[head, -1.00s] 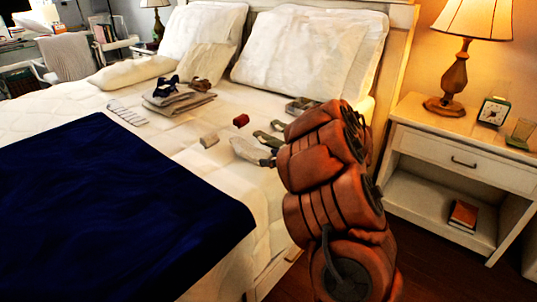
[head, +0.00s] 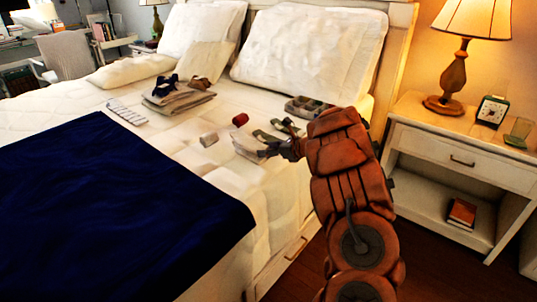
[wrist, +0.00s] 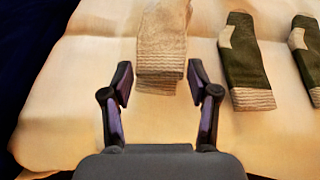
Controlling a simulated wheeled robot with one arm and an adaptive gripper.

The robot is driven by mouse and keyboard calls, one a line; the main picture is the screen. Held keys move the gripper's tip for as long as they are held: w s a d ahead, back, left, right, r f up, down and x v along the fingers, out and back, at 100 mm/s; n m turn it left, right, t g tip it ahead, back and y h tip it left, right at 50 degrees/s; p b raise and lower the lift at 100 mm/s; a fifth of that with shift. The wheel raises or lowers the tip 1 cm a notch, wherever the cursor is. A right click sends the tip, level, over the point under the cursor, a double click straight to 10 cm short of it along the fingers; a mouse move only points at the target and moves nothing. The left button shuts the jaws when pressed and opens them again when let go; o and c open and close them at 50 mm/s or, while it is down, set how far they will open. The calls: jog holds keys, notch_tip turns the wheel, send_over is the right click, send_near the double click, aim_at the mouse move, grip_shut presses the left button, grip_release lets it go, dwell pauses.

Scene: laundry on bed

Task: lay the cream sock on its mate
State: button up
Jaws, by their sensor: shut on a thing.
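A cream sock (wrist: 162,40) with a ribbed cuff lies between my fingers in the wrist view; it also shows as a pale shape in the head view (head: 246,142). My gripper (wrist: 160,82) is shut on the sock near its cuff end. A second cream cuff (wrist: 157,88), apparently the mate's, shows just below the first cuff. The two look nearly lined up, one over the other; the rest of the mate is hidden. I cannot tell whether the upper sock touches it.
Two dark green socks (wrist: 246,62) (wrist: 308,50) lie to the right. A navy blanket (head: 110,205) covers the near left.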

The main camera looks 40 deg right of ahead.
jog(key=shift+f, duration=0.95)
jog(key=shift+f, duration=0.1)
jog(key=o, duration=0.9)
jog(key=shift+r, duration=0.2)
jog(key=v, duration=1.2)
jog(key=shift+f, duration=0.1)
